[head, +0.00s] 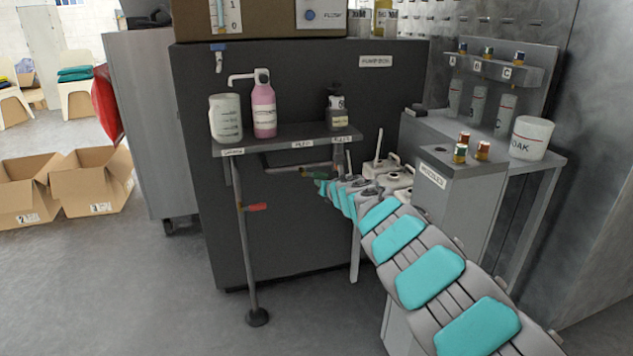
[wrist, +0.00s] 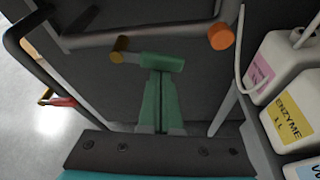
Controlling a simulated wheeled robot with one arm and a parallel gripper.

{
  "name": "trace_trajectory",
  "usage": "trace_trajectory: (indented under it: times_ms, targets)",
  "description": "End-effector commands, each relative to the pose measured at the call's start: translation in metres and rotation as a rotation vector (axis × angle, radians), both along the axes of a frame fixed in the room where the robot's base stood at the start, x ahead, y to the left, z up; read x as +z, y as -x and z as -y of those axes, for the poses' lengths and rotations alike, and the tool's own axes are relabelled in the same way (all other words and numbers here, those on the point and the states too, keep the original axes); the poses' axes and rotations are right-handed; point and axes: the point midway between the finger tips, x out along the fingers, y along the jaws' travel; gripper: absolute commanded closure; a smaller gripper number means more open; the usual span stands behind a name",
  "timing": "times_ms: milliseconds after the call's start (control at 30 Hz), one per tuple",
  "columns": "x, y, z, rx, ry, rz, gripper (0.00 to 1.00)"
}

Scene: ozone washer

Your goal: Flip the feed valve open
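A valve with a brass body (wrist: 120,50) and a green lever (wrist: 165,62) sits by a grey horizontal pipe in the wrist view. It also shows small under the shelf in the head view, with its brass part (head: 304,171). A second valve has a red lever (head: 257,207) on the vertical pipe; it shows at the left of the wrist view (wrist: 62,101). No label tells which is the feed valve. My gripper (wrist: 160,76) has its green fingers together, tips at the green lever. I cannot tell whether they touch it.
The shelf (head: 288,138) above carries a beaker, a pink bottle and a dark bottle. White jugs, one marked ENZYME (wrist: 292,112), stand close at the right of my gripper. A dark cabinet panel lies behind the pipes. Open floor is at the left.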

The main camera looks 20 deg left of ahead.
Motion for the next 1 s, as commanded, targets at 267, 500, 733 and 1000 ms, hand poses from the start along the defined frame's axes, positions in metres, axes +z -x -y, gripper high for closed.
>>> trace_trajectory:
  times_ms: [267, 500, 733, 1000]
  targets:
    - [0.009, -0.0034, 0.0034, -0.002, 0.1, 0.068, 1.0]
    - [0.0117, -0.0038, 0.0044, -0.002, 0.098, 0.067, 1.0]
    - [0.0123, -0.0039, 0.0046, -0.001, 0.097, 0.065, 1.0]
    - [0.0122, -0.0038, 0.0044, -0.001, 0.097, 0.065, 1.0]
